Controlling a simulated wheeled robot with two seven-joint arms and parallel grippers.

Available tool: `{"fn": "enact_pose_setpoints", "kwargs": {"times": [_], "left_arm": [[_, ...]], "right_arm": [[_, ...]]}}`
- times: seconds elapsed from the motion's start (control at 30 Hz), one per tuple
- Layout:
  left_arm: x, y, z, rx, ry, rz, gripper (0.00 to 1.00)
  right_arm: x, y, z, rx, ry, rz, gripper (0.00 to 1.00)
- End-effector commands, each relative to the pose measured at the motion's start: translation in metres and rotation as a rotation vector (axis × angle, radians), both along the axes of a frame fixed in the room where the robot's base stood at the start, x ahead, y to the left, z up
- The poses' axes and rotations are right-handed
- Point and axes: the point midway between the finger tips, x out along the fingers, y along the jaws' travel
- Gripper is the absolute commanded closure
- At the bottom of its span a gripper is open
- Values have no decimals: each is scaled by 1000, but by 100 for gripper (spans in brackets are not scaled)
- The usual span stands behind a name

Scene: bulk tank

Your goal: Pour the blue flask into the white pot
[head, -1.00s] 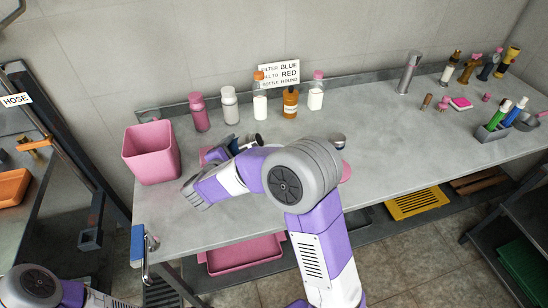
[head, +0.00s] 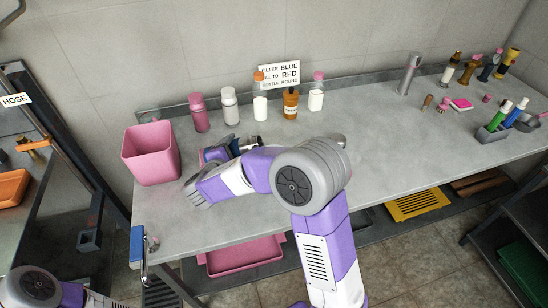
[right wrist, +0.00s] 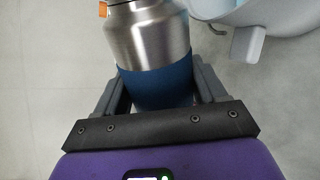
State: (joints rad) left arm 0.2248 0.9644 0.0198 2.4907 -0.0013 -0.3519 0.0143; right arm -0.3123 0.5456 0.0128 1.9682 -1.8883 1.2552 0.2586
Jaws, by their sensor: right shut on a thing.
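My right gripper (right wrist: 158,90) is shut on the blue flask (right wrist: 150,42), with a finger on each side of its blue band. The flask has a brushed steel upper body, and an orange bit shows at its top edge. A pale rounded vessel with a tab handle (right wrist: 247,45), seemingly the white pot, is partly in view at the upper right of the right wrist view, beside the flask and apart from it. In the head view my right gripper (head: 228,148) is over the bench, and my arm hides most of the flask and pot. My left gripper is out of view.
A pink bin (head: 151,153) stands left on the grey bench (head: 400,140). Several bottles, including a pink one (head: 199,112) and an amber one (head: 290,103), line the back below a sign (head: 280,74). The bench's middle right is clear.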

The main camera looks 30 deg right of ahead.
Motion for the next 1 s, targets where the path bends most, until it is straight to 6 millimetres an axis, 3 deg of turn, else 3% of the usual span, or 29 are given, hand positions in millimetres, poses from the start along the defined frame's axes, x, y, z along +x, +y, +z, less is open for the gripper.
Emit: {"fn": "enact_pose_setpoints", "kwargs": {"times": [1.0], "left_arm": [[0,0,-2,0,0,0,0]], "right_arm": [[0,0,12,113,-81,-1,73]]}}
